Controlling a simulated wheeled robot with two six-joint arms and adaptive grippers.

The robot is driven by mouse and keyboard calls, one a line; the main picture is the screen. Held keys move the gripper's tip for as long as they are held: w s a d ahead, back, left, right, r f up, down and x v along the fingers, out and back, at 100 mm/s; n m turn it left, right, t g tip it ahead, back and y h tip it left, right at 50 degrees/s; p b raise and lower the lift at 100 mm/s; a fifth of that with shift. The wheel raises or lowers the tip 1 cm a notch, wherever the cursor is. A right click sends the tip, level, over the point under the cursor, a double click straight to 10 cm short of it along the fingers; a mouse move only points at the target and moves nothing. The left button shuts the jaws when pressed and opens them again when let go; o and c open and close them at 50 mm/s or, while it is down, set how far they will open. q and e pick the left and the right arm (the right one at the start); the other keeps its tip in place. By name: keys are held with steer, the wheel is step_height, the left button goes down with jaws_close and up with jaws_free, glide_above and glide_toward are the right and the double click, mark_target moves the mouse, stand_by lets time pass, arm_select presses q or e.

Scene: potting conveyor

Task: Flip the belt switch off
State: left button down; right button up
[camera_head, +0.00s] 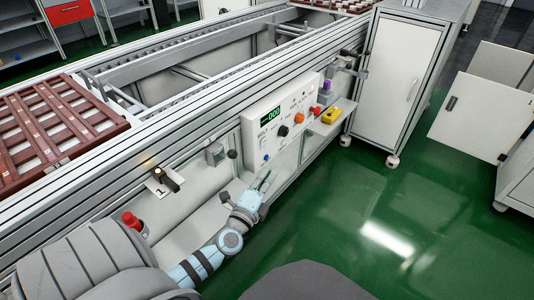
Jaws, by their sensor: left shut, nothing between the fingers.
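A white control panel (268,133) with a green-lit display (271,115) and several coloured knobs and buttons is fixed to the side of the conveyor. A black knob (283,131) sits at its middle. Left of the panel is a small grey box (214,154) with a black ball-ended lever (232,154). I cannot tell which control is the belt switch. My left gripper (265,180) is shut and empty, below the panel and to the right of the lever, apart from both. My right gripper is not in view.
A red button (130,220) and a bracket with a dark handle (168,181) are further left on the conveyor. A white cabinet (398,80) stands beyond.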

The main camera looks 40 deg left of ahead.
mark_target(264, 144)
arm_select(q)
steer(key=w+a+b, duration=0.1)
steer(key=w+a, duration=0.5)
steer(key=w, duration=0.2)
steer(key=shift+r, duration=0.4)
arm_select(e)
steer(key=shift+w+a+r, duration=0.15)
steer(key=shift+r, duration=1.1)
arm_select(q)
steer(key=shift+a, duration=0.1)
steer(key=shift+a+r+n+g+p, duration=0.15)
steer(key=shift+a+n+g+p, duration=0.2)
steer(key=shift+n, duration=0.55)
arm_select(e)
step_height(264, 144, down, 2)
arm_select(q)
steer(key=shift+d, duration=0.15)
